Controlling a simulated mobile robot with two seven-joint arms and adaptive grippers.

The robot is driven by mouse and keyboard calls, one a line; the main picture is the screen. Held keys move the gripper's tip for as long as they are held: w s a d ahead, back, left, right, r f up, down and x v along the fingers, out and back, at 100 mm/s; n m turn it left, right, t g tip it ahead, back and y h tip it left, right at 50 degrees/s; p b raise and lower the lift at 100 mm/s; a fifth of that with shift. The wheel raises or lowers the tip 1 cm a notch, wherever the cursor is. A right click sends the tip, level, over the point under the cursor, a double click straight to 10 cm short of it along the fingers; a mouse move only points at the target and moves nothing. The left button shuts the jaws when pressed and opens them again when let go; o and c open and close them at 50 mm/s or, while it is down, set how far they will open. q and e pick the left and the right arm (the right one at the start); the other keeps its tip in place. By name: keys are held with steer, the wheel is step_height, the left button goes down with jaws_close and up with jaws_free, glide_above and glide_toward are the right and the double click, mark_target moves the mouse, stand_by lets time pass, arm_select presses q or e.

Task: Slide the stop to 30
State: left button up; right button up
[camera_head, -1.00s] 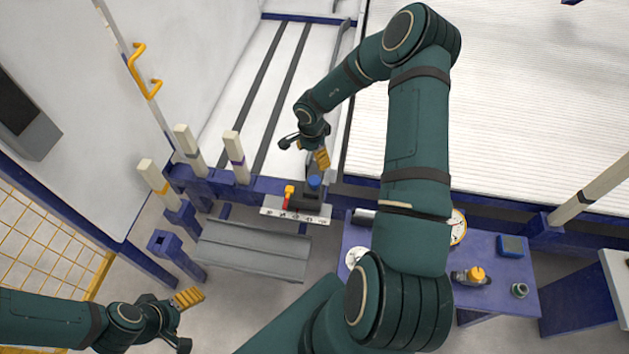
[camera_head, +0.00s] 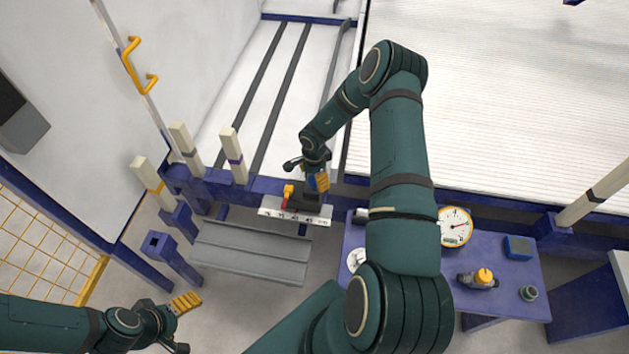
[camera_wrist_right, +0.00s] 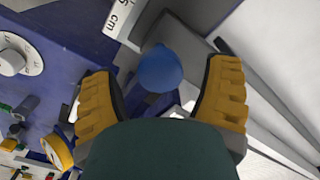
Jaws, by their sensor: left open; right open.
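The stop (camera_head: 304,201) is a dark block on the white scale plate (camera_head: 270,212) at the front edge of the white bed, with a red and yellow part at its left. The scale digits are too small in the head view to read the setting. The stop's blue knob (camera_wrist_right: 160,70) shows in the right wrist view. My right gripper (camera_head: 308,175) is open above the stop, with the knob between its two yellow-padded fingers in the wrist view (camera_wrist_right: 162,88); I cannot tell if they touch it. My left gripper (camera_head: 181,324) is open and empty at the lower left, far from the stop.
A blue table (camera_head: 500,265) with a dial gauge (camera_head: 455,226), a yellow-topped tool (camera_head: 480,278) and small parts stands at the right. A grey sloped tray (camera_head: 250,252) lies in front of the scale. Several pale posts (camera_head: 233,155) rise left of the stop.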

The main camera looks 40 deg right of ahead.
steer(key=shift+f, duration=0.35)
jaws_close()
steer(key=w+a, duration=0.4)
steer(key=w, duration=0.1)
steer(key=w+a+p, duration=0.1)
steer(key=w+a, duration=0.1)
steer(key=w, duration=0.1)
steer(key=shift+a, duration=0.15)
steer(key=shift+s, duration=0.1)
jaws_free()
steer(key=shift+r, duration=0.1)
